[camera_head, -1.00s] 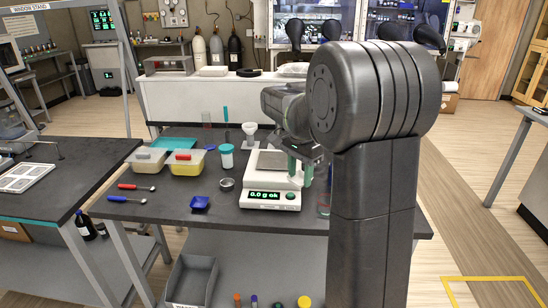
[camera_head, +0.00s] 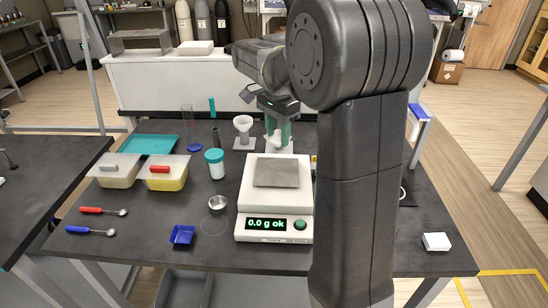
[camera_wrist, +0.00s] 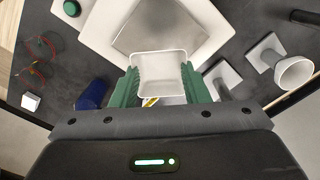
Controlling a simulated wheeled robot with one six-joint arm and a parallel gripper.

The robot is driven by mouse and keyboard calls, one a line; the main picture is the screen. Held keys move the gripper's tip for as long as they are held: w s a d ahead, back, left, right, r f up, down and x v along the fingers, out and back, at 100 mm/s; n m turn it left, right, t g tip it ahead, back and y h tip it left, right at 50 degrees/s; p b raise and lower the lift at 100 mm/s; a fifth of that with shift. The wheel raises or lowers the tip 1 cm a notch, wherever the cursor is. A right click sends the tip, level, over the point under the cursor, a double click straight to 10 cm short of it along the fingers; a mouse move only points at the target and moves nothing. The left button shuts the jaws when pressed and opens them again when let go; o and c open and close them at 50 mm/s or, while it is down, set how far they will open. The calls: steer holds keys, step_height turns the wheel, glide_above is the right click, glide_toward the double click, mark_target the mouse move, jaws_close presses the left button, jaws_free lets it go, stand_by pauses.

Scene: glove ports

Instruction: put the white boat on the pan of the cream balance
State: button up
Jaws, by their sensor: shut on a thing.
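The white boat is a small open tray. In the wrist view the white boat (camera_wrist: 158,72) sits between the green fingers of my gripper (camera_wrist: 158,84), which is shut on it. In the head view my gripper (camera_head: 278,132) hangs behind the balance with the white boat (camera_head: 277,143) showing small and partly hidden. The cream balance (camera_head: 248,196) stands on the dark bench with its square grey pan (camera_head: 276,173) empty. Its display reads 0.0 g ok. In the wrist view the pan (camera_wrist: 160,28) lies just beyond the boat, apparently below it.
A white funnel on a stand (camera_head: 243,124) and a teal-capped jar (camera_head: 216,164) stand left of the balance. A metal cup (camera_head: 218,203) and a blue boat (camera_head: 182,235) lie at front left. Two lidded tubs (camera_head: 166,174) sit farther left. A white box (camera_head: 436,241) lies at right.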

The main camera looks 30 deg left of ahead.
mark_target(277, 171)
step_height(277, 171, down, 10)
steer(key=shift+r, duration=0.15)
stand_by(0.3)
steer(key=shift+f, duration=0.2)
steer(key=o, duration=0.9)
steer(key=shift+r, duration=0.1)
step_height(277, 171, up, 12)
steer(key=shift+r, duration=0.1)
